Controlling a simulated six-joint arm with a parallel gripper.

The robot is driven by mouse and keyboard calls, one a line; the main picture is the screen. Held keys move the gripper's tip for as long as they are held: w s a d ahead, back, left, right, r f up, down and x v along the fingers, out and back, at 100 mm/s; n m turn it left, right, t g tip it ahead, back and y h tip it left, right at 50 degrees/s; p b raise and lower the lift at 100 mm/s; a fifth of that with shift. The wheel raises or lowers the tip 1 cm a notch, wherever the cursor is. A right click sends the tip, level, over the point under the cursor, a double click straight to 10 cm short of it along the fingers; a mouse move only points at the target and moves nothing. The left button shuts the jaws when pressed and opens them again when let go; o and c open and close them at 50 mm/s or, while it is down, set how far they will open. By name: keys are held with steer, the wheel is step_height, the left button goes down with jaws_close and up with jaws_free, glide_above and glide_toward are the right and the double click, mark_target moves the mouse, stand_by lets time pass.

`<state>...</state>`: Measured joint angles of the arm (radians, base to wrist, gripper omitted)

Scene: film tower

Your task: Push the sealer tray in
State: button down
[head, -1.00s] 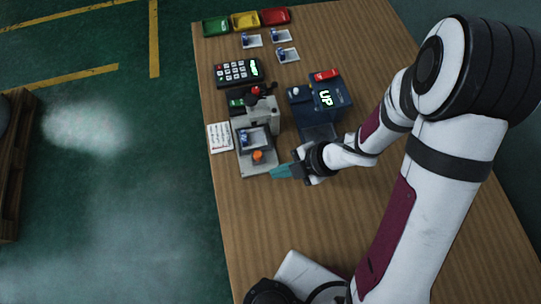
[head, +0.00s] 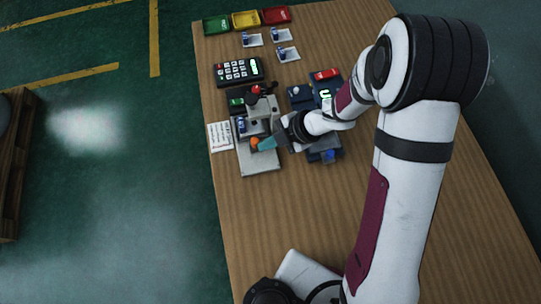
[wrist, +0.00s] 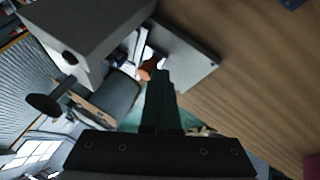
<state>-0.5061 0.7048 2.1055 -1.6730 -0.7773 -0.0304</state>
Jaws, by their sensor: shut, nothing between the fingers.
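The grey sealer (head: 262,108) stands near the left side of the table, with a red-topped lever part above it. Its tray carries an orange knob (head: 255,142) at the front and a small blue-and-white item (head: 241,125), partly under the sealer head. A bare strip of the grey base (head: 260,162) shows in front of the tray. My gripper (head: 264,144) is shut and empty, with its teal fingers at the knob. In the wrist view the fingertips (wrist: 160,80) are right by the orange knob (wrist: 145,72); whether they touch is unclear. Much of the tray is hidden.
A dark blue machine (head: 326,147) stands close on the right, partly behind my arm. A paper card (head: 220,136) lies left of the sealer. A keypad (head: 239,71), small white trays and green, yellow and red bins (head: 245,20) are farther back.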

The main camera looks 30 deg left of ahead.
steer(key=shift+w+a, duration=0.2)
steer(key=shift+a, duration=0.05)
